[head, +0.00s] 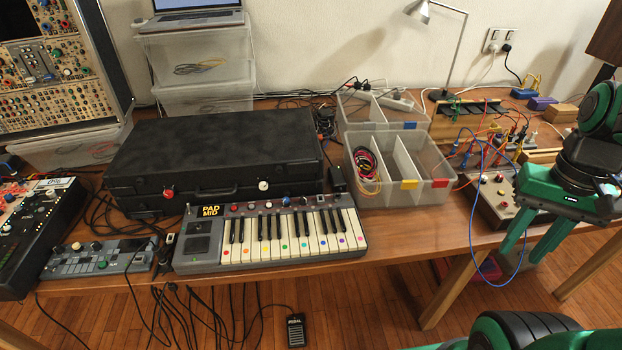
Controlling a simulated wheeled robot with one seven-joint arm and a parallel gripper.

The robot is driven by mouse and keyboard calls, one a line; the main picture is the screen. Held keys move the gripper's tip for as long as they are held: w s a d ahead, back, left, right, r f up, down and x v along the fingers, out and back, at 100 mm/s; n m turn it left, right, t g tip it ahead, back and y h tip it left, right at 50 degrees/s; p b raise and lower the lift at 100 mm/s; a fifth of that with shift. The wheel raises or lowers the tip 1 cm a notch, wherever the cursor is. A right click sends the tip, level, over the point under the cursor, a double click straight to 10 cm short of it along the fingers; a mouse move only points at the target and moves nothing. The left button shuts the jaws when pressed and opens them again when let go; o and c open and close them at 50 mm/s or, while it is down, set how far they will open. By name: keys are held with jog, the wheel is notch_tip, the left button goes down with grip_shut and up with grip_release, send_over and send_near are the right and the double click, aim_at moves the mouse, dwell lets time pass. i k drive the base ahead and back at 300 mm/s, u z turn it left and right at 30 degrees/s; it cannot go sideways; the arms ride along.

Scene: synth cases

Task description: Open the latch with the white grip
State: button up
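The black case (215,150) lies shut on the wooden table, behind the keyboard. Two latches show on its front edge. The latch with the white grip (263,185) is on the right part of the front. The latch with the red grip (169,193) is on the left part. I cannot tell whether either latch is fastened. My gripper (522,257) is at the far right, pointing down near the table's front edge. Its two green fingers are apart with nothing held between them. It is well away from the case.
A keyboard (290,246) stands right in front of the case. Divided clear bins (400,202) stand right of the case. A control box (490,205) with a blue cable (472,225) is beside my gripper. A lamp (460,45) stands behind. Bare tabletop (425,232) lies between keyboard and gripper.

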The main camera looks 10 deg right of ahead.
aim_at(263, 183)
jog(key=z, duration=0.4)
jog(key=k, duration=1.5)
jog(key=u, duration=1.5)
jog(key=i, duration=1.05)
